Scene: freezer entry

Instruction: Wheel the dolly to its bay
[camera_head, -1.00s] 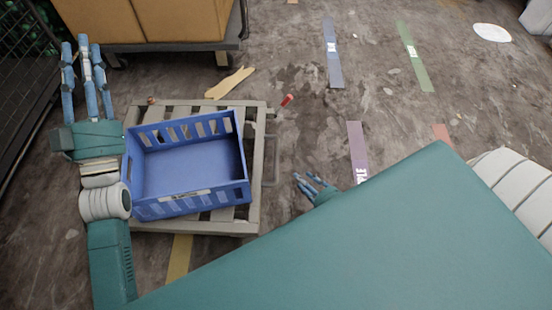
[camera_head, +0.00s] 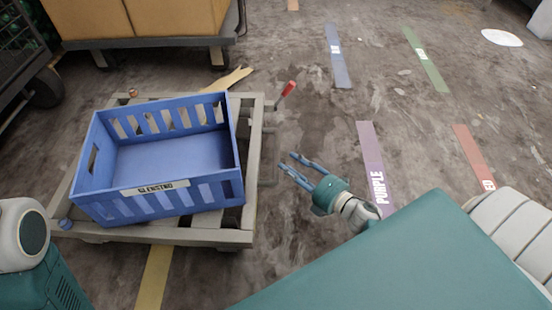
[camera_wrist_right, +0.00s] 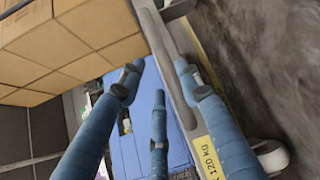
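The dolly (camera_head: 250,205) is a low grey slatted frame at the left of the head view. A blue slotted crate (camera_head: 165,190) with a white label sits on it. My right gripper (camera_head: 288,163) is open and empty at the dolly's right side, its fingers pointing at the side handle (camera_head: 268,172). In the right wrist view its spread fingers lie around the line of a grey bar (camera_wrist_right: 168,70), beside a yellow weight label (camera_wrist_right: 212,155); contact cannot be told. My left arm shows at the lower left, its gripper out of view.
Floor strips are purple (camera_head: 372,165), red (camera_head: 474,160), blue (camera_head: 338,55), green (camera_head: 425,60) and yellow (camera_head: 153,275). A cart with cardboard boxes (camera_head: 150,20) stands behind the dolly. Floor to the right is open.

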